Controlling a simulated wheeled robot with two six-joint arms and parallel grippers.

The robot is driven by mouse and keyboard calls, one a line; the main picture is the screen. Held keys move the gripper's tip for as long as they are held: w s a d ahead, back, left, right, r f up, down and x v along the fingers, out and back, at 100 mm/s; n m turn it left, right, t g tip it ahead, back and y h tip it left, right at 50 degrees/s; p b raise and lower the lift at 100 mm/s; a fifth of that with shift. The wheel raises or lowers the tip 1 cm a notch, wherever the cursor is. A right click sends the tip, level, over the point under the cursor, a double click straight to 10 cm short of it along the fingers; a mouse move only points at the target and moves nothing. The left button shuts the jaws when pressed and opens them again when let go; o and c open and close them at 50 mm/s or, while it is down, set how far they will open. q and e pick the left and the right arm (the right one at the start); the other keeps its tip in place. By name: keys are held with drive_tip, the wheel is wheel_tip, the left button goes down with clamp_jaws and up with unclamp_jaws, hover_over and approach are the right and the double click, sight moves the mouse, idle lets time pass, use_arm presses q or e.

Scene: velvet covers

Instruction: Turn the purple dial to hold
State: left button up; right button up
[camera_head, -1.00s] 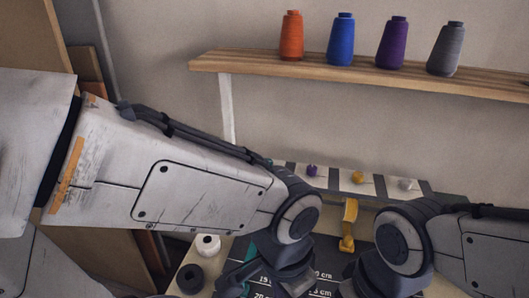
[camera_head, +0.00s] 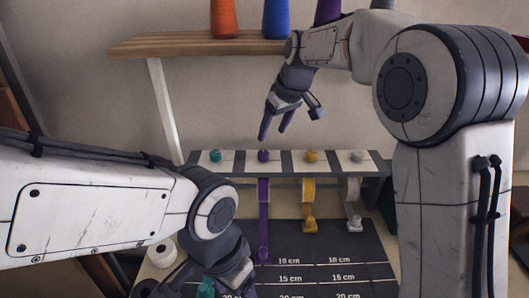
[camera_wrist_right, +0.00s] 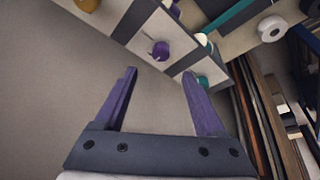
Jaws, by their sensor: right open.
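The purple dial (camera_head: 263,156) sits on a white panel of the strip at the back of the table, between the teal and yellow dials. It also shows in the right wrist view (camera_wrist_right: 161,50), just beyond the gap between my fingertips. Its markings are too small to read. My right gripper (camera_head: 275,133) is open and empty, pointing down just above the purple dial and not around it. Its two purple fingers show in the right wrist view (camera_wrist_right: 159,73). My left gripper (camera_head: 228,277) is low at the front left, its fingers mostly hidden.
A teal dial (camera_head: 215,156), yellow dial (camera_head: 310,156) and grey dial (camera_head: 357,156) share the strip. Purple (camera_head: 263,215), yellow (camera_head: 308,200) and grey (camera_head: 353,195) ribbons hang below. A dark measuring mat (camera_head: 340,245) lies in front. A shelf (camera_head: 180,45) holds thread cones.

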sight(263, 152)
drive_tip(key=p+x, duration=0.1)
drive_tip(key=x, duration=0.9)
drive_tip(key=shift+a, duration=0.15)
drive_tip(key=shift+r, duration=0.1)
clamp_jaws()
